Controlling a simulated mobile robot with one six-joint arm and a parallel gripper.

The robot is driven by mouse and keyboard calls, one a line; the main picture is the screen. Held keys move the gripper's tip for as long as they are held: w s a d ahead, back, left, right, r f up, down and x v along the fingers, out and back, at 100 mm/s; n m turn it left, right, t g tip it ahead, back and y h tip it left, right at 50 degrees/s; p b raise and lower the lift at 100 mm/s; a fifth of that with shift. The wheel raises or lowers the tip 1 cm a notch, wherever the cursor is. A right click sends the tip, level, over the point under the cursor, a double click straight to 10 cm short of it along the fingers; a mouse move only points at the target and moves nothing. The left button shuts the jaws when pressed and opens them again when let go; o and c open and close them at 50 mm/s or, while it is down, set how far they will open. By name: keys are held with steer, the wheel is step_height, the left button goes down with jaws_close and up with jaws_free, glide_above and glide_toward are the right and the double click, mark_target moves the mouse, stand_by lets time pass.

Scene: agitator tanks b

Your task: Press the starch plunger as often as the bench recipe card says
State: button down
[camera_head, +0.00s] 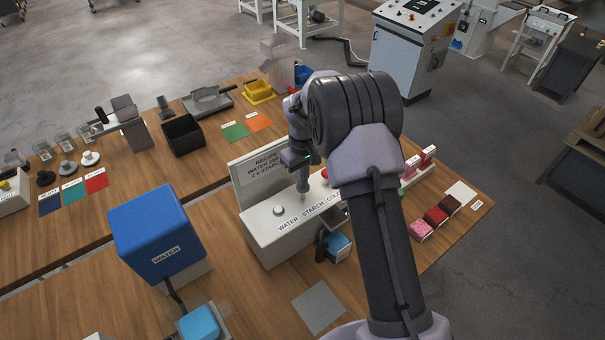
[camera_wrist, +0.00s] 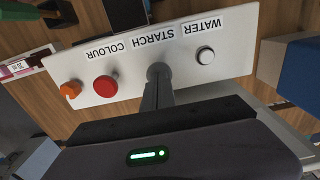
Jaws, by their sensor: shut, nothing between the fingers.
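The white dispenser box (camera_head: 270,232) stands on the wooden bench, labelled WATER, STARCH and COLOUR. It also shows in the wrist view (camera_wrist: 225,68). The recipe card (camera_head: 256,170) stands behind it; I read RECIPE, WATER and a partly unclear number, and 2 x STARCH, with its right side behind my arm. My gripper (camera_head: 303,188) is shut and empty, pointing down at the STARCH position. In the wrist view the starch plunger's grey round top (camera_wrist: 158,69) shows at my fingertips (camera_wrist: 157,80); I cannot tell whether they touch it or how far it is pressed.
The silver water button (camera_wrist: 205,55), red button (camera_wrist: 105,86) and orange knob (camera_wrist: 70,90) sit on the same box. A blue WATER tank (camera_head: 158,230) stands left of it. Packets (camera_head: 436,215) lie to the right. A grey mat (camera_head: 318,306) lies in front.

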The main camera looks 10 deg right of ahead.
step_height(320, 180, down, 4)
steer(key=b, duration=0.2)
steer(key=shift+s+f+b, duration=0.1)
steer(key=shift+f+b, duration=0.05)
steer(key=shift+b, duration=0.25)
steer(key=shift+s, duration=0.15)
step_height(320, 180, up, 15)
steer(key=p, duration=0.3)
steer(key=shift+w+f+p, duration=0.2)
steer(key=shift+p, duration=0.1)
